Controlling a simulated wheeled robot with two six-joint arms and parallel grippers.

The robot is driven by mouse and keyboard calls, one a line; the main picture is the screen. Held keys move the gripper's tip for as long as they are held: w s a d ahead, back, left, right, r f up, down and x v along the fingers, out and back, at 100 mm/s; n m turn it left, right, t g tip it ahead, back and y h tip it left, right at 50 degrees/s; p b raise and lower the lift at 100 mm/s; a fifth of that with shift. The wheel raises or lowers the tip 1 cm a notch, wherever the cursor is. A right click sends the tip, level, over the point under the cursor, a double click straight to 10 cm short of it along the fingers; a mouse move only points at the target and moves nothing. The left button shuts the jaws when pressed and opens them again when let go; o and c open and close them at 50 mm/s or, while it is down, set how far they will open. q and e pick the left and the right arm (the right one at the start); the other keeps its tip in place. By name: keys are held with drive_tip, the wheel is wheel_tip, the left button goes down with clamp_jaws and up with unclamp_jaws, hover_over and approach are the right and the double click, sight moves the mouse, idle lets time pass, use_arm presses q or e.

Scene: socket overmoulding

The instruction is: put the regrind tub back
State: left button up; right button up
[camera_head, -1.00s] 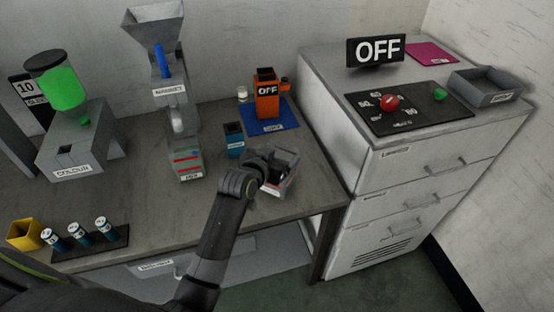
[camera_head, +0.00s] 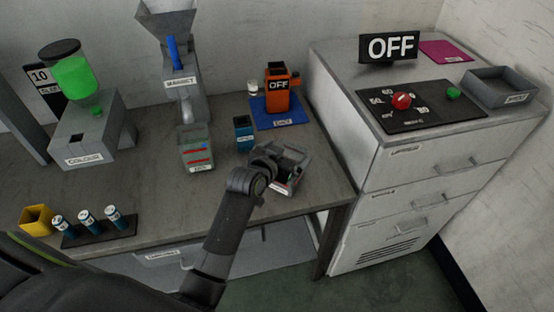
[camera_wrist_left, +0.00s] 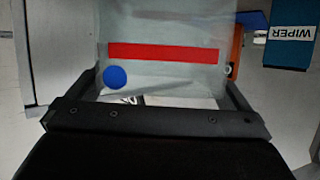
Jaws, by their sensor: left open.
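A grey open tub (camera_head: 299,172) stands on the bench near its right end. It has a pale label on its front, too small to read, so I cannot confirm that it is the regrind tub. My left gripper (camera_head: 270,158) is over the tub's left part and hides some of it. In the left wrist view the open fingers (camera_wrist_left: 165,98) lie either side of a pale surface (camera_wrist_left: 180,25) with a red bar and a blue dot, likely the tub. I cannot tell whether the fingers touch it. My right gripper is not in view.
A blue wiper box (camera_head: 244,133) stands close behind left of the tub, also in the wrist view (camera_wrist_left: 290,45). A grey box with red marks (camera_head: 197,150) is further left. An orange unit (camera_head: 280,90) stands on a blue mat (camera_head: 262,118). A white drawer cabinet (camera_head: 350,130) rises at the right.

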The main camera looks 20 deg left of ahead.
use_arm(q)
drive_tip(key=v, duration=1.1)
drive_tip(key=shift+s+b, duration=0.35)
drive_tip(key=shift+b, duration=0.05)
drive_tip(key=shift+a+r, duration=0.1)
drive_tip(key=shift+r, duration=0.05)
drive_tip(key=s+a+f+n+g+y, duration=0.1)
drive_tip(key=s+a+f+g, duration=0.25)
drive_tip(key=s, duration=0.55)
drive_tip(key=s+a+f+n+g+y, duration=0.1)
drive_tip(key=s+a+f+g+y, duration=0.25)
drive_tip(key=s, duration=0.55)
drive_tip(key=s+a+f+n+g, duration=0.1)
drive_tip(key=s+a+f+g, duration=0.3)
drive_tip(key=s, duration=0.5)
drive_tip(key=s+d+f+x, duration=0.1)
drive_tip(key=s+x, duration=0.1)
drive_tip(key=x, duration=1)
drive_tip(key=s+d+x, duration=0.2)
drive_tip(key=x, duration=1)
drive_tip(key=s+d+f+g+h, duration=0.1)
drive_tip(key=s+f, duration=1.4)
drive_tip(key=f, duration=0.2)
drive_tip(key=shift+f, duration=0.25)
